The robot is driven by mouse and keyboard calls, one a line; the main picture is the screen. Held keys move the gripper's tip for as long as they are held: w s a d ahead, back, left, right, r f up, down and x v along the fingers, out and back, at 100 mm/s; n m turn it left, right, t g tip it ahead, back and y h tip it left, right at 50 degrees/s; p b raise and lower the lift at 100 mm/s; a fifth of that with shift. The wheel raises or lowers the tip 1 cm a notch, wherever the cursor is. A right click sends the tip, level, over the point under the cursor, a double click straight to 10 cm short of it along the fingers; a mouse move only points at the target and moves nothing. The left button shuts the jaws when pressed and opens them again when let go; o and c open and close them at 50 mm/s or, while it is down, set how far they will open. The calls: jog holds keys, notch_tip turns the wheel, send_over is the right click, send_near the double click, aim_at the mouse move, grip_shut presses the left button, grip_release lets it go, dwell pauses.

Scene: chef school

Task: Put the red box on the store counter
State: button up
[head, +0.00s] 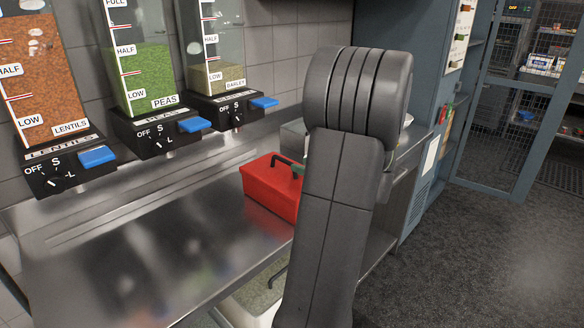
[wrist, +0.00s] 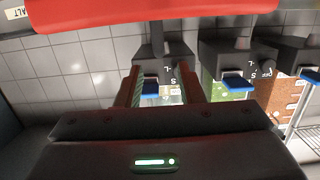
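The red box (head: 268,187) sits on a steel counter (head: 150,255) below the dispensers. It has a dark handle on top, and my arm hides its right part. In the wrist view a broad red surface (wrist: 150,12), seemingly the box, crosses the top edge, beyond my fingertips. My gripper (wrist: 163,82) shows two fingers spread apart with nothing between them. I cannot tell from the frames which surface is the store counter.
Lentil (head: 45,85), pea (head: 140,75) and barley (head: 215,60) dispensers with blue levers hang on the tiled wall above the counter. A pale bin (head: 250,300) stands below the counter's front edge. A blue-grey mesh cage (head: 515,130) stands at the right. The dark floor (head: 480,270) there is clear.

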jog(key=b+v, duration=0.1)
jog(key=v, duration=0.4)
jog(key=shift+c, duration=0.2)
dwell(1.1)
